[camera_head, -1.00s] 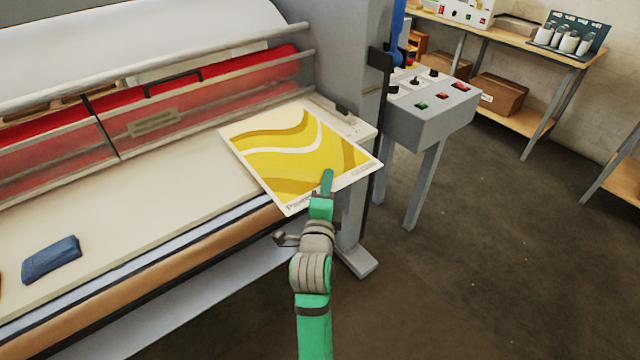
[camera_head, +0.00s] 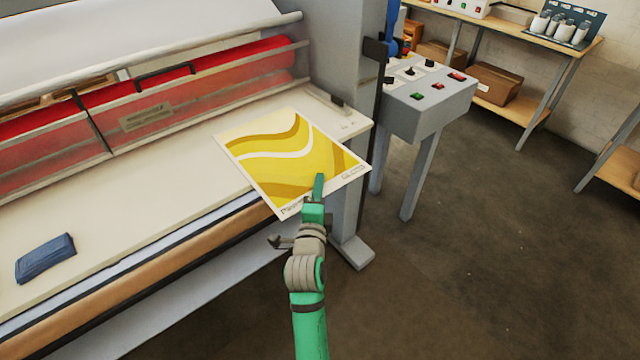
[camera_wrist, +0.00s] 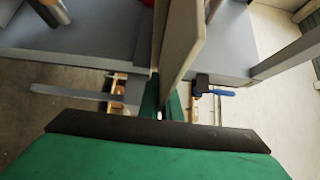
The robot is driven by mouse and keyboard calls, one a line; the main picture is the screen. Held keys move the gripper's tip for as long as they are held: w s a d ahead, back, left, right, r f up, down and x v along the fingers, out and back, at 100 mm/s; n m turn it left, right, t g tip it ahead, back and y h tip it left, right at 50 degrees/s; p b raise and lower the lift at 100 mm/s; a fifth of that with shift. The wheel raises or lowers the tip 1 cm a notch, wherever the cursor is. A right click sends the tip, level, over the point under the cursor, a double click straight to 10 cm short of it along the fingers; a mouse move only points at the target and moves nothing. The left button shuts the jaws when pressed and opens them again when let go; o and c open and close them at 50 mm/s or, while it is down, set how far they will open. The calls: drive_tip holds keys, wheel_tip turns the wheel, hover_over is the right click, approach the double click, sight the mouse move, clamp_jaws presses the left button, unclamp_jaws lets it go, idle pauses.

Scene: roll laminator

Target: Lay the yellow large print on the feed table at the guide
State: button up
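The yellow print (camera_head: 285,150), a sheet with wavy yellow bands and a pale border, is over the right end of the cream feed table (camera_head: 130,215). Its near corner reaches past the table's front edge. I cannot tell whether it touches the table. My gripper (camera_head: 318,186) is shut on its front edge near the right. In the wrist view a pale sheet (camera_wrist: 183,40) stands edge-on between my fingers. A pale strip with a dark knob (camera_head: 338,101) lies at the table's right end; I cannot tell whether it is the guide.
A folded blue cloth (camera_head: 45,258) lies on the table at the left. The red roll (camera_head: 200,87) behind a clear guard bounds the table's back. A grey control box (camera_head: 430,100) stands on the right.

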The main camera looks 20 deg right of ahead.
drive_tip(key=o, duration=0.3)
drive_tip(key=shift+d, duration=0.1)
